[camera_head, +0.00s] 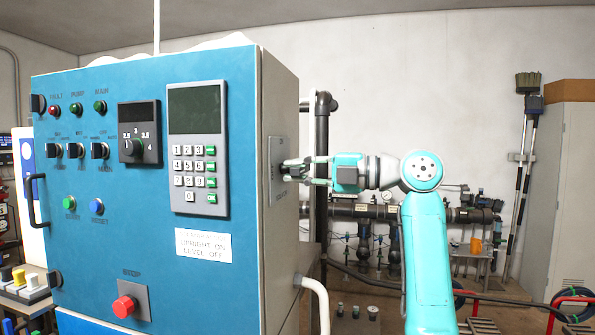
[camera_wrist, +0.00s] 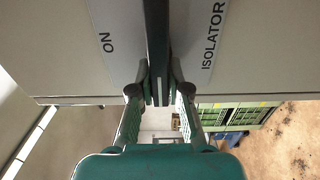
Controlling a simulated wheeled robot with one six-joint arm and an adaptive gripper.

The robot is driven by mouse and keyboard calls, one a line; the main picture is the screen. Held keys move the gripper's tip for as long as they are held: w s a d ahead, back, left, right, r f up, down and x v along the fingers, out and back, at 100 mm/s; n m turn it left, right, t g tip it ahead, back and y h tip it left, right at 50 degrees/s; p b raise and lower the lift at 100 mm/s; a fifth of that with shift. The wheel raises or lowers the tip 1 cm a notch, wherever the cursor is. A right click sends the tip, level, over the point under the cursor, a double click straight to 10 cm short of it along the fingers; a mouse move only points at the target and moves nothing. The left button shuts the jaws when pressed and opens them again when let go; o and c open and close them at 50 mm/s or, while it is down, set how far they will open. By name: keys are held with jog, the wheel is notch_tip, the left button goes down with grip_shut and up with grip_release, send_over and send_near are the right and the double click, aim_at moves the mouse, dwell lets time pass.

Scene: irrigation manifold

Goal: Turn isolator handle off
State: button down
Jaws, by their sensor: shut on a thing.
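The isolator plate (camera_head: 276,165) is on the right side wall of the blue control cabinet. My gripper (camera_head: 301,170) reaches it from the right, with its fingers close to the plate. In the wrist view, the dark handle (camera_wrist: 157,40) is a long bar between the printed words ON and ISOLATOR, running roughly parallel to the lettering, so it looks about level. My gripper, also in the wrist view (camera_wrist: 158,88), is shut on the handle's near end, one finger on each side. In the head view the fingers largely hide the handle.
The cabinet front (camera_head: 105,190) carries lamps, knobs, a keypad and a red stop button (camera_head: 124,307). A label (camera_head: 204,246) reads upright on, level off. A white pipe (camera_head: 315,290) bends out below my gripper. Dark pipework (camera_head: 365,210) runs along the wall behind my arm.

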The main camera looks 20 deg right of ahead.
jog(key=shift+f, duration=0.1)
jog(key=c, duration=1.1)
grip_release()
jog(key=v, duration=1.2)
